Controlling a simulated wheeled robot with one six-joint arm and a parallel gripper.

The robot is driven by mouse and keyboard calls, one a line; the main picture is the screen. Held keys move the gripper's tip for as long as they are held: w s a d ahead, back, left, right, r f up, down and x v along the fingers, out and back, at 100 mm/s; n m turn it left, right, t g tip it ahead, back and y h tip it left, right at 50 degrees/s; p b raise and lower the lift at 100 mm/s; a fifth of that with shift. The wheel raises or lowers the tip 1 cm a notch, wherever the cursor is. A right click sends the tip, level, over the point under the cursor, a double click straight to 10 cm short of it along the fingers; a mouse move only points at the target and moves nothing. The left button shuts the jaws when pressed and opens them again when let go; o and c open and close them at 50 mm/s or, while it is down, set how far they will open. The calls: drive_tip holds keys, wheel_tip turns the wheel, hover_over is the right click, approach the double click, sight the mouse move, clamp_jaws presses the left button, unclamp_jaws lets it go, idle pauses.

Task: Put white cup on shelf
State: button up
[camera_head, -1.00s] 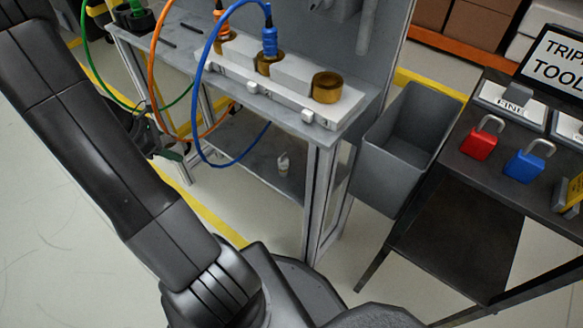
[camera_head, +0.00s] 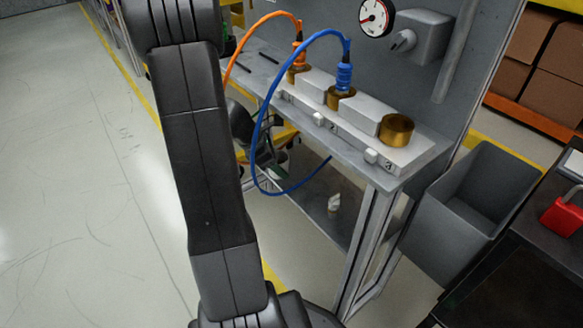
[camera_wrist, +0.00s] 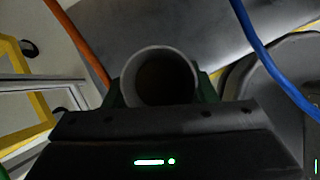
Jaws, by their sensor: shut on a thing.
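The cup (camera_wrist: 160,78) shows in the wrist view as a round pale grey rim with a dark inside, seen from above. My gripper (camera_wrist: 160,92) is shut on it, with green fingers at both sides. In the head view my gripper (camera_head: 268,150) is at the left of the bench, partly hidden by my arm and the blue cable; the cup is hard to make out there. The lower shelf (camera_head: 312,208) is a grey board under the bench top, with open room on it. It lies to the right of my gripper.
A small white object (camera_head: 334,203) is on the lower shelf. The blue cable (camera_head: 256,150) loops down in front of the bench, and an orange cable (camera_head: 240,55) hangs further left. A bench leg (camera_head: 362,255) and grey bin (camera_head: 465,215) stand to the right.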

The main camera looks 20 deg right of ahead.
sight(287, 157)
drive_tip(key=d, duration=0.2)
drive_tip(key=d+b, duration=0.1)
drive_tip(key=d, duration=0.1)
drive_tip(key=shift+s+f, duration=0.1)
drive_tip(key=shift+s, duration=0.15)
drive_tip(key=shift+f+b, duration=0.5)
drive_tip(key=shift+f, duration=0.1)
drive_tip(key=shift+a, duration=0.1)
drive_tip(key=shift+f, duration=0.2)
drive_tip(key=o, duration=1)
drive_tip(key=shift+c, duration=0.2)
